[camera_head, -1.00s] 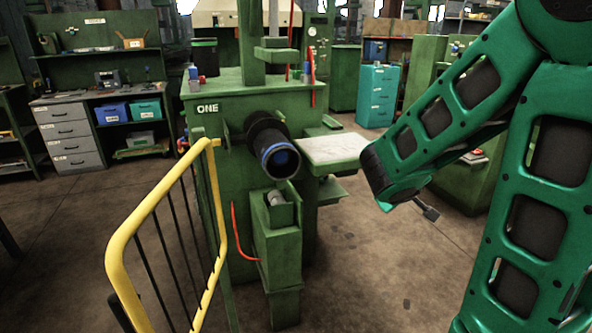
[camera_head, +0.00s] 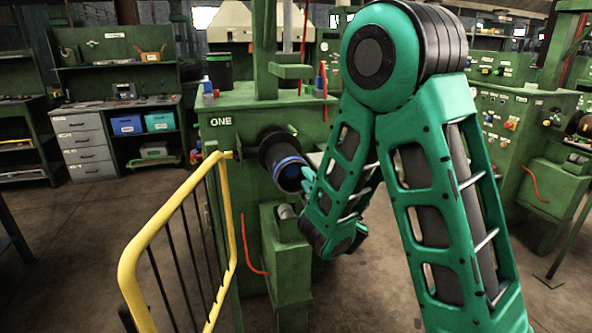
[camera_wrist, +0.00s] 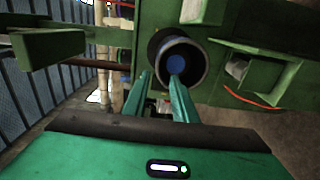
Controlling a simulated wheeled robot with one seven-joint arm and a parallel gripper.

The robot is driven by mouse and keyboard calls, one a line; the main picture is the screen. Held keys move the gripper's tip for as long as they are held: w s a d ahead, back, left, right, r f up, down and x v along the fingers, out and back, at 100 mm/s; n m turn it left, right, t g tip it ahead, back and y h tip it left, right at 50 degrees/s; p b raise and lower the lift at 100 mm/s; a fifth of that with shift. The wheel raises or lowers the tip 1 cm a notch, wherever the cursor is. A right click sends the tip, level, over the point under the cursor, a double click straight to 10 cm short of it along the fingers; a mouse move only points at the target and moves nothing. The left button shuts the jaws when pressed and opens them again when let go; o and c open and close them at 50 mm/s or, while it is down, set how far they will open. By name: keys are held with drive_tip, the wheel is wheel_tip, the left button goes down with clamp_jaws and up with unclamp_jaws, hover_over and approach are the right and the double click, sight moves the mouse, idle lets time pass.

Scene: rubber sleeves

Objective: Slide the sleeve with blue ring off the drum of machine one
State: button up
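The black sleeve with the blue ring (camera_head: 287,162) sits on the drum at the front of the green machine marked ONE (camera_head: 225,138). In the wrist view the sleeve (camera_wrist: 197,72) shows its open end, with a blue round face inside. My gripper (camera_wrist: 162,78) is open, with its two green fingers apart and nothing seen held. The right fingertip overlaps the sleeve's mouth in the picture and the left one is outside its left edge. I cannot tell whether either touches. In the head view my arm hides most of the gripper; a fingertip shows just right of the sleeve's end.
A yellow railing (camera_head: 150,245) stands left of the machine's front. A green box-shaped part (camera_head: 288,260) of the machine is below the drum. Another green machine (camera_head: 520,120) stands at the right. Benches with bins are at the back left.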

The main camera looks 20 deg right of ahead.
drive_tip(key=w, duration=1.1)
drive_tip(key=shift+w, duration=0.4)
drive_tip(key=shift+a, duration=0.1)
drive_tip(key=c, duration=0.6)
clamp_jaws()
